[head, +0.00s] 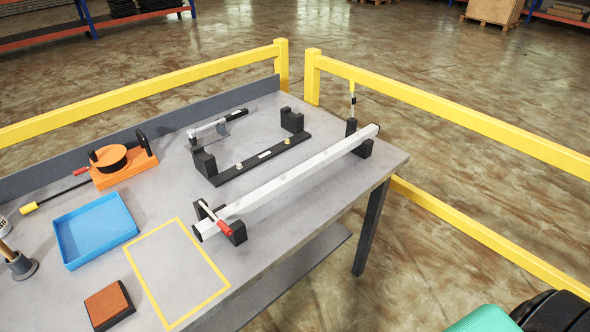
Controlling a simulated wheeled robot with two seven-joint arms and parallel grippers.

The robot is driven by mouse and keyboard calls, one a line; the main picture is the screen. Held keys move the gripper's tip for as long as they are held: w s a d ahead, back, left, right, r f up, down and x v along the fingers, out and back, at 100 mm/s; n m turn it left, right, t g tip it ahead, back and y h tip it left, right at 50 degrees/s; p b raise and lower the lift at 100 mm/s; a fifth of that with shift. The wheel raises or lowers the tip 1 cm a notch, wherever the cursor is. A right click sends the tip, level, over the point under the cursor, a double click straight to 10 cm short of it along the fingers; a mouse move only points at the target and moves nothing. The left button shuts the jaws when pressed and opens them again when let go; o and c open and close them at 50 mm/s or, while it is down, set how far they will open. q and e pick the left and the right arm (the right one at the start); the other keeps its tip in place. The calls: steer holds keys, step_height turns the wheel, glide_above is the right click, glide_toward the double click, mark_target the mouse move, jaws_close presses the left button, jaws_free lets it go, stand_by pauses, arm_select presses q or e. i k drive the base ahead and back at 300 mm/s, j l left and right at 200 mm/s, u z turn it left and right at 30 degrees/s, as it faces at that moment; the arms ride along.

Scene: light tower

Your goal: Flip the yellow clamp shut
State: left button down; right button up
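The yellow clamp (352,88) is at the far end of a long white bar (290,183). Its yellow-tipped lever stands upright, above the black block (359,138) that holds that end of the bar. The red clamp (224,228) is at the near end, with its lever lying down across the bar beside the near black block (237,233). The bar rests in both blocks along the right side of the grey table (318,208).
A black fixture (262,158) and a light tool (210,125) lie behind the bar. A blue tray (95,230), an orange device (124,172), a brown-topped block (108,305) and a yellow-outlined area (216,291) are left. Yellow rails (450,117) run behind the table.

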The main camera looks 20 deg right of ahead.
mark_target(353, 101)
steer(key=l+u, duration=0.45)
steer(key=l, duration=0.9)
steer(key=i, duration=0.05)
